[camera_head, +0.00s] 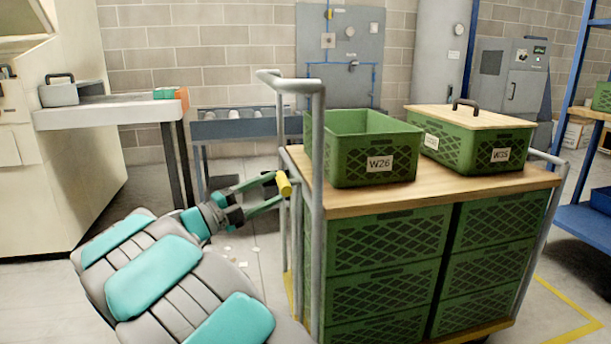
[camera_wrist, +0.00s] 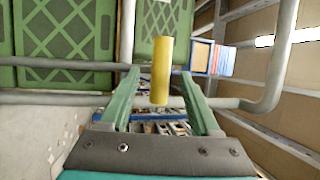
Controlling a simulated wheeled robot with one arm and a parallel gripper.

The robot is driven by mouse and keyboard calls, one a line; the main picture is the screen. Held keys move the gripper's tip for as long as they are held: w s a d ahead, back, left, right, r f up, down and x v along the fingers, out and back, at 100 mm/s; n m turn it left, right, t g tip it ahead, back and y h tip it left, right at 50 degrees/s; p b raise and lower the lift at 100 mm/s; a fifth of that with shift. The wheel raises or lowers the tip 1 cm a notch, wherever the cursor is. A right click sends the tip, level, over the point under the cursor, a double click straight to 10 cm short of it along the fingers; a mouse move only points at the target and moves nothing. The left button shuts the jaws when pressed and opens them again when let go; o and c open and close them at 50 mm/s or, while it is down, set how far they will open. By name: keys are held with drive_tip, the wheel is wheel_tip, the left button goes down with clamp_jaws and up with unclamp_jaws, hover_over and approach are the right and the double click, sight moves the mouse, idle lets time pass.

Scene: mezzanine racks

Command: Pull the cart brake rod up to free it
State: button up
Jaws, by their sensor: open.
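The cart (camera_head: 450,195) has a wooden top, grey tube handles and green crates stacked below. A yellow grip (camera_head: 283,184), which looks like the end of the brake rod, shows at the cart's left end beside the grey handle tube. It also shows upright in the wrist view as a yellow cylinder (camera_wrist: 161,70). My gripper (camera_head: 277,190) is at the yellow grip, its two green fingers apart. In the wrist view the open fingers (camera_wrist: 164,80) stand to the left and right of the yellow cylinder, with gaps on both sides. The rod's lower part is hidden.
The grey handle tube (camera_head: 318,190) rises close beside my gripper. A white table (camera_head: 100,112) stands behind left, a blue rack (camera_head: 585,215) at right.

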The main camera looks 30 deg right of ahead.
sight(288, 180)
drive_tip(key=shift+p+x, duration=0.35)
drive_tip(key=shift+x, duration=3.3)
drive_tip(key=shift+r, duration=0.1)
drive_tip(key=shift+c, duration=0.2)
clamp_jaws()
